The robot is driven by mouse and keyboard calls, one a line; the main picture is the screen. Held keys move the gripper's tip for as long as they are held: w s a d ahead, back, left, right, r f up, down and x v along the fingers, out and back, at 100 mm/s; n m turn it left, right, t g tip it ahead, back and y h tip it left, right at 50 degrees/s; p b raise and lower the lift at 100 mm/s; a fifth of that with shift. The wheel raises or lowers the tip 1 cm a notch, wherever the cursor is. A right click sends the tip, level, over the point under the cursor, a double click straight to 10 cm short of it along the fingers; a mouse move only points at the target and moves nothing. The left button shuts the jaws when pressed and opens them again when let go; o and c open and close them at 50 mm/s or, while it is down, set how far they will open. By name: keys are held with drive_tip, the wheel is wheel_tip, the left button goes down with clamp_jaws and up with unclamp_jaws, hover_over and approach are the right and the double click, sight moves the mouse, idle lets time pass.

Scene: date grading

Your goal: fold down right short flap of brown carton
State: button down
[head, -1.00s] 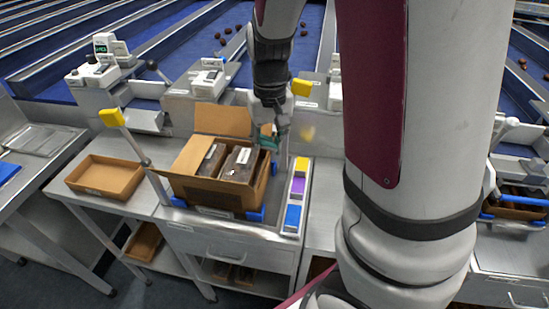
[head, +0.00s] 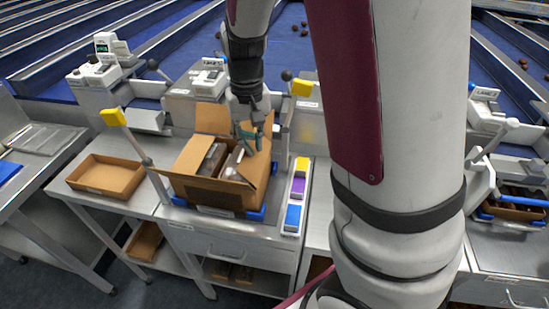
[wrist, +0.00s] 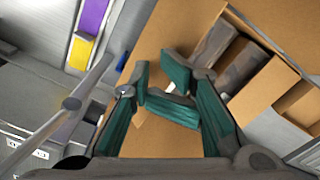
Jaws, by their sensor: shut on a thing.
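The brown carton (head: 222,196) stands open on the middle bench, with dark packs (head: 212,160) inside. Its back flap (head: 212,119) stands up and its left flap (head: 190,155) is raised. The right short flap (head: 257,168) is raised and leans inward, covering part of the packs. My gripper (head: 248,140) is at this flap's upper edge, its teal fingers shut on it. In the wrist view, the fingers (wrist: 160,72) lie against the brown board of the flap (wrist: 190,25), with the dark packs (wrist: 240,65) beyond. The exact contact is partly hidden by the fingers.
A strip of yellow, purple and blue blocks (head: 296,190) lies right of the carton. An empty shallow tray (head: 106,176) is at left. Yellow-topped posts (head: 113,117) stand on both sides of the carton.

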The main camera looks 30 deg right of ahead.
drive_tip(key=shift+w+a, duration=0.2)
drive_tip(key=shift+a, duration=0.05)
drive_tip(key=shift+f+b, duration=1)
drive_tip(key=shift+f, duration=1)
drive_tip(key=shift+r, duration=0.2)
drive_tip(key=shift+r+p, duration=3.35)
drive_tip(key=shift+r, duration=2.05)
